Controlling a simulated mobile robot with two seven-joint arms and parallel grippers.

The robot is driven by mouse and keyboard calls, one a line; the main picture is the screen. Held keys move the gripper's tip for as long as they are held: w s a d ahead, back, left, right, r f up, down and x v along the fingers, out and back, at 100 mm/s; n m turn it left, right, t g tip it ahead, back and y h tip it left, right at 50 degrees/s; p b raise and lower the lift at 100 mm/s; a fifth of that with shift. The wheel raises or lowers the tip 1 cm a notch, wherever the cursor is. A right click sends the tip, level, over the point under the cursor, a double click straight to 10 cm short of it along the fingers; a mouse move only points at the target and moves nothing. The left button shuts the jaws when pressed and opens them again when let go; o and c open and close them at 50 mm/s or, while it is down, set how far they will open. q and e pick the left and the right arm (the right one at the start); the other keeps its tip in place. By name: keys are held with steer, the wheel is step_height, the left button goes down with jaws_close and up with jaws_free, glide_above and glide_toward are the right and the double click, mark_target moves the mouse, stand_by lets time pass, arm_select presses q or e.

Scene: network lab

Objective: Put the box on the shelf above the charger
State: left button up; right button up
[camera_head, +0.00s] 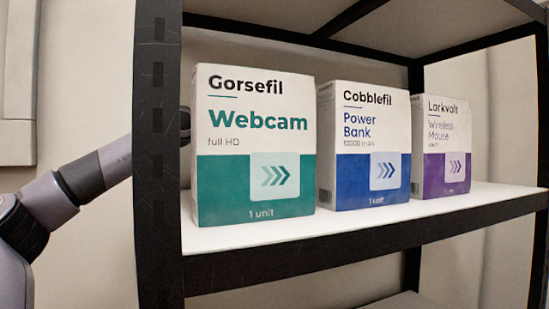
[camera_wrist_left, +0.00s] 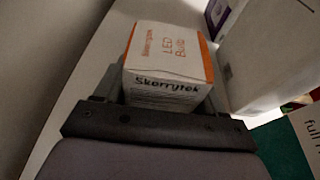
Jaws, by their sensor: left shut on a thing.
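A small white and orange box marked "Skerrytek LED Bulb" (camera_wrist_left: 168,62) is between the fingers of my left gripper (camera_wrist_left: 160,85) in the left wrist view. The gripper is shut on it. In the head view my left arm comes in from the left and passes behind the black shelf post; its gripper and the held box are hidden behind the post and the webcam box. The white shelf board (camera_head: 370,222) lies under the boxes. I cannot tell whether the held box touches it. No charger is recognisable. My right gripper is not in view.
On the board stand a green and white webcam box (camera_head: 255,145), a blue and white power bank box (camera_head: 362,145) and a purple and white mouse box (camera_head: 441,147). The black post (camera_head: 158,150) borders the shelf's left side. Boxes stand close right of the held box.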

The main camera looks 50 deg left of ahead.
arm_select(q)
steer(key=o, duration=1)
steer(key=shift+f, duration=0.1)
steer(key=shift+r, duration=0.2)
steer(key=shift+s, duration=0.2)
steer(key=shift+b+v, duration=1.8)
steer(key=shift+v, duration=4)
